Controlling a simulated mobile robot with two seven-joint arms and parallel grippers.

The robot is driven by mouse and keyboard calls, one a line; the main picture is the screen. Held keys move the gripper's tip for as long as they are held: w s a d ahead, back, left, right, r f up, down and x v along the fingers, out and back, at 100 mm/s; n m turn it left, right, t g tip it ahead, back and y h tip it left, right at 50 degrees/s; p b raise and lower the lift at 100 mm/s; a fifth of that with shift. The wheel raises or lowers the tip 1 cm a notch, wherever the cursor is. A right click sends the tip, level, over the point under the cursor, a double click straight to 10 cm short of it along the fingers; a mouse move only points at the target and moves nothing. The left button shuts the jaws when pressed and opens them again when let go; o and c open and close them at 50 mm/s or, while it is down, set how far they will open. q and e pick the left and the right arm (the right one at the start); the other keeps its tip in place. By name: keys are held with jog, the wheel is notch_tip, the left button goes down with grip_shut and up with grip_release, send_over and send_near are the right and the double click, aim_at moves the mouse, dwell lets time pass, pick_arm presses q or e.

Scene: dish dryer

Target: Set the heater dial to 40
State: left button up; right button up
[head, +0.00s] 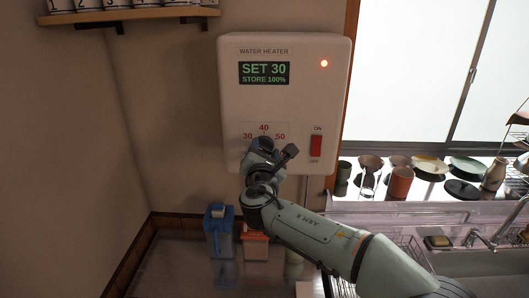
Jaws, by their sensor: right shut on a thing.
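The water heater (290,105) is a white box on the wall in the head view. Its green display (264,73) reads SET 30 and STORE 100%. The dial scale (264,129) shows 30, 40 and 50. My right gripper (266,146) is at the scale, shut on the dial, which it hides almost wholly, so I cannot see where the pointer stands. The red ON/OFF switch (316,146) is just right of the gripper, and an orange light (324,63) glows at upper right. My left gripper is not in view.
A shelf with labelled cups (130,14) is at upper left. Cups and plates (428,166) line the window sill at right, above the sink tap (481,238). The wall left of the heater is bare.

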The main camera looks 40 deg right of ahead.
jog(key=shift+f+m+b, duration=0.15)
jog(key=shift+m+b, duration=0.15)
jog(key=m+b, duration=0.8)
jog(key=shift+s+d+f, duration=0.15)
jog(key=shift+f, duration=0.05)
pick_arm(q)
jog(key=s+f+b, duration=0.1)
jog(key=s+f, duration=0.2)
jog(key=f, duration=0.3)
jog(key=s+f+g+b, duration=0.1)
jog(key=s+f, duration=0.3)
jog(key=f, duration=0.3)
pick_arm(e)
jog(key=shift+m, duration=1.6)
jog(key=shift+r, duration=0.1)
jog(key=o, duration=1)
jog(key=shift+o, duration=0.2)
pick_arm(q)
jog(key=shift+b, duration=0.3)
